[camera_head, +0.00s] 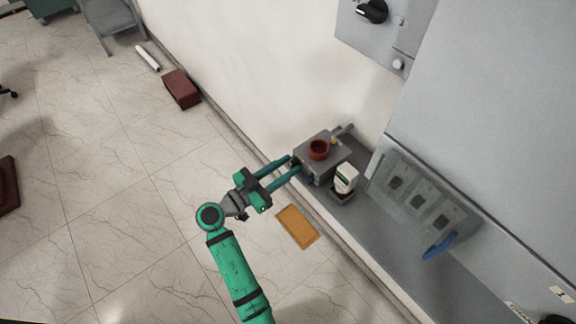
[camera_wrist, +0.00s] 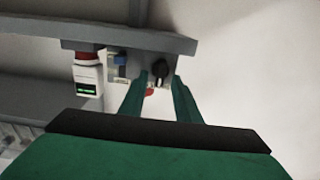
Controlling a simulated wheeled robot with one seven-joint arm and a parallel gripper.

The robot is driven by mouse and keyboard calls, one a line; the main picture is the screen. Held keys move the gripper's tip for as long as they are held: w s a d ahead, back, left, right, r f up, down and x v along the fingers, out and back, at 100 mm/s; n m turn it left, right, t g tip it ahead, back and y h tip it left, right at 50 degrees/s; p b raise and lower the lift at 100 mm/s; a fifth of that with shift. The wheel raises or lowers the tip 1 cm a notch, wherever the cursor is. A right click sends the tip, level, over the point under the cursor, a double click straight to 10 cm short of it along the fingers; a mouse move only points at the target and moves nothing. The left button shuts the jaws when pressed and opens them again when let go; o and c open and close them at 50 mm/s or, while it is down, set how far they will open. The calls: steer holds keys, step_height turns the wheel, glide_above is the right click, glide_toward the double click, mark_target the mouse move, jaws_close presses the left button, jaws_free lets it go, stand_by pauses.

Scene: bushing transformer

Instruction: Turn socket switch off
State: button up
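A black rotary knob (camera_wrist: 160,68) with a pale mark shows in the wrist view, on the near face of a grey box-like unit (camera_head: 320,157). This face is hidden in the head view. My gripper (camera_head: 294,166) is at that face, with its two green fingers apart. In the wrist view the gripper (camera_wrist: 160,75) is open, with a fingertip on each side of the knob in the picture. I cannot tell whether either finger touches it.
A wall panel has another black knob (camera_head: 372,11). An orange-brown mat (camera_head: 297,227) lies on the floor.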

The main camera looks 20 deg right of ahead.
steer(key=shift+w+d, duration=0.15)
steer(key=shift+d, duration=0.2)
steer(key=shift+c, duration=0.6)
jaws_close()
